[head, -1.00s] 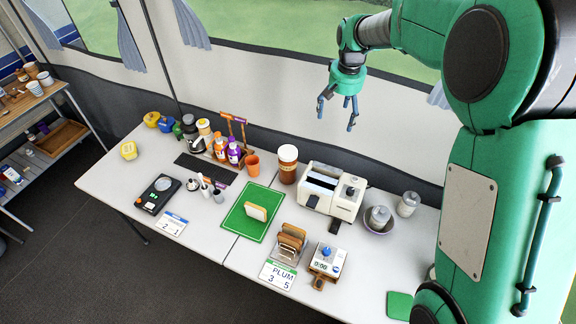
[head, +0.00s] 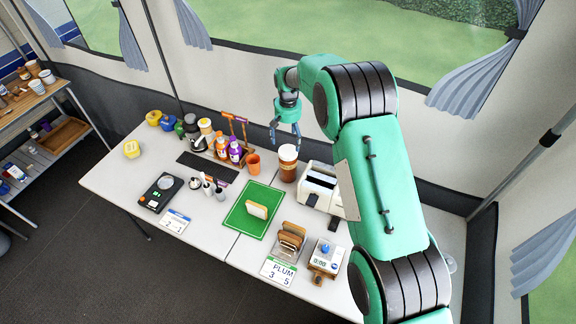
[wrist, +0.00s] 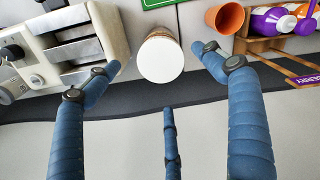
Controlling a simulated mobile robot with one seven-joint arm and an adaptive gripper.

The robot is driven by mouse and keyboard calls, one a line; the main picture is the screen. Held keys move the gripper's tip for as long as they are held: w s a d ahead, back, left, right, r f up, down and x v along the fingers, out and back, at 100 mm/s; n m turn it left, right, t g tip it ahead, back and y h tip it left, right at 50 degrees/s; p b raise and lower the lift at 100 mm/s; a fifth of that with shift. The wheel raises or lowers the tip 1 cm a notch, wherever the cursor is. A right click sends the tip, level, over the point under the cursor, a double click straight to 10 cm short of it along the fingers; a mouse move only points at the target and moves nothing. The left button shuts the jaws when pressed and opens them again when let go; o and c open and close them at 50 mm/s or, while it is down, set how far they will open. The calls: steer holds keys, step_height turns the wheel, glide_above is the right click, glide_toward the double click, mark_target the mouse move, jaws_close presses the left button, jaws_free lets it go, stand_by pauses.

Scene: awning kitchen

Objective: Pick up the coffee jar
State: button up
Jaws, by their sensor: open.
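The coffee jar (head: 288,163) is a brown jar with a white lid. It stands upright on the table between the orange cup and the toaster. In the wrist view its white lid (wrist: 160,59) lies between and beyond my spread fingers. My gripper (head: 284,139) is open and empty, above and behind the jar in the head view. The three blue fingers of my gripper (wrist: 158,85) are apart from the jar in the wrist view. The jar's lower side is mostly hidden from the wrist camera.
The white toaster (head: 320,184) stands close beside the jar; my arm hides part of it. An orange cup (head: 253,164) and a wooden caddy of bottles (head: 238,140) are on the other side. A green board (head: 243,219) with bread lies in front.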

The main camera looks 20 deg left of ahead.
mark_target(288, 151)
steer(key=shift+a+f, duration=0.1)
steer(key=shift+f, duration=0.05)
steer(key=shift+f, duration=4.2)
steer(key=shift+f, duration=0.1)
steer(key=shift+f, duration=2.55)
steer(key=c, duration=1.8)
steer(key=shift+r, duration=0.2)
steer(key=shift+w+r, duration=0.1)
steer(key=shift+r, duration=4.8)
